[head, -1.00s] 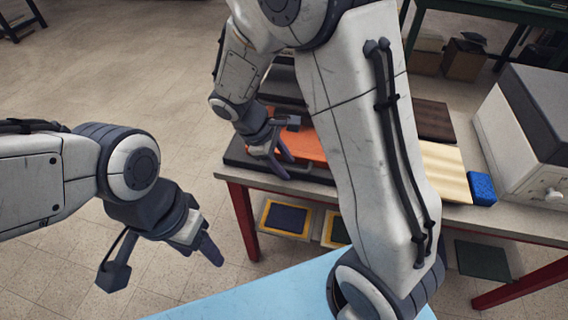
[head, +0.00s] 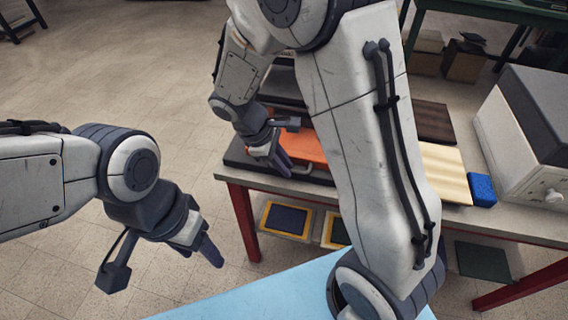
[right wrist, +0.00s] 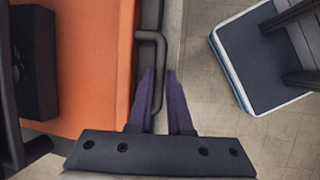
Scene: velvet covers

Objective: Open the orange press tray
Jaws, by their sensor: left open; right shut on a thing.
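The orange press tray (head: 306,145) lies in a dark frame on the grey worktop, partly hidden behind my right arm in the head view. In the right wrist view, the orange tray (right wrist: 85,70) fills the left side, with a grey bar handle (right wrist: 159,50) along its edge. My right gripper (head: 284,166) is at the tray's front edge, shut on the handle; its fingers (right wrist: 162,80) lie on both sides of the bar. My left gripper (head: 205,248) is open and empty, in the air left of the table, well apart from the tray.
The worktop (head: 535,222) stands on red legs. A pale board (head: 443,172), a blue block (head: 482,189) and a large grey-and-white machine (head: 525,130) are on its right. Yellow-framed panels (head: 287,220) lie below. The floor at the left is clear.

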